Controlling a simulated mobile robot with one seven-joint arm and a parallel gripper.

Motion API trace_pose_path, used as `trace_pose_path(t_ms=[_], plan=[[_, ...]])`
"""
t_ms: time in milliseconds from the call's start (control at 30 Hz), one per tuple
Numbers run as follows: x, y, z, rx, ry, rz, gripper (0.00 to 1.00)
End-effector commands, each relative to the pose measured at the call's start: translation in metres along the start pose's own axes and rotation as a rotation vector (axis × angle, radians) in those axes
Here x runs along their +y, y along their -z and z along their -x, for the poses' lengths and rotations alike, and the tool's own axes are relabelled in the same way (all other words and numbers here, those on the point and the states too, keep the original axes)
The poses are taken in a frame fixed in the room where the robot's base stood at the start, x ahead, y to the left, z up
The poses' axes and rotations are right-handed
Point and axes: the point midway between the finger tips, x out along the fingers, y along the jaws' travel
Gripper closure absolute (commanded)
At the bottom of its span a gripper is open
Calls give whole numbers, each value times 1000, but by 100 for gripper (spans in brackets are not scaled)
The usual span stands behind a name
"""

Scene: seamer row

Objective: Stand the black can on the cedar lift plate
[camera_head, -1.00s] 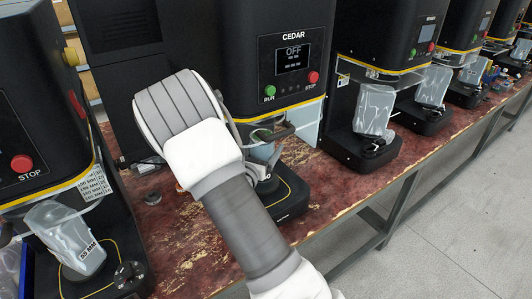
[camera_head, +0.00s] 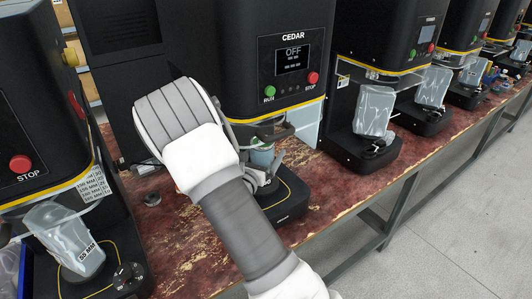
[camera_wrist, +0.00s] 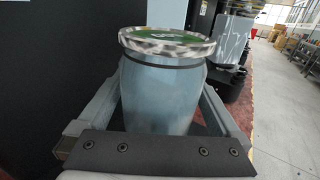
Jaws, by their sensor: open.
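A pale blue-grey can (camera_wrist: 163,95) with a dark band under its rim and a green-topped lid stands upright in the wrist view. No all-black can shows. The can also shows in the head view (camera_head: 262,156), under the head of the CEDAR machine (camera_head: 290,58) and over its lift plate. Its foot is hidden, so I cannot tell how it rests on the plate. My gripper (camera_wrist: 160,115) is open, with one finger on each side of the can. In the head view my wrist and arm hide part of the gripper.
The black CEDAR base (camera_head: 287,203) has a yellow line. Its display reads OFF. Another machine with a bagged part (camera_head: 374,108) stands to the right, and one with a 55 MM bag (camera_head: 66,238) to the left. A small grey disc (camera_head: 152,199) lies on the worn red bench (camera_head: 180,235).

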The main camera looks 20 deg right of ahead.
Motion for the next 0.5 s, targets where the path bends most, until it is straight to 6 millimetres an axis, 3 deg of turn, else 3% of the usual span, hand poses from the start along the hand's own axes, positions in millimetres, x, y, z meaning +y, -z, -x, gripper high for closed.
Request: trace_pose_path(t_ms=[500], plan=[[1, 1, 102, 3, -5, 1, 0]])
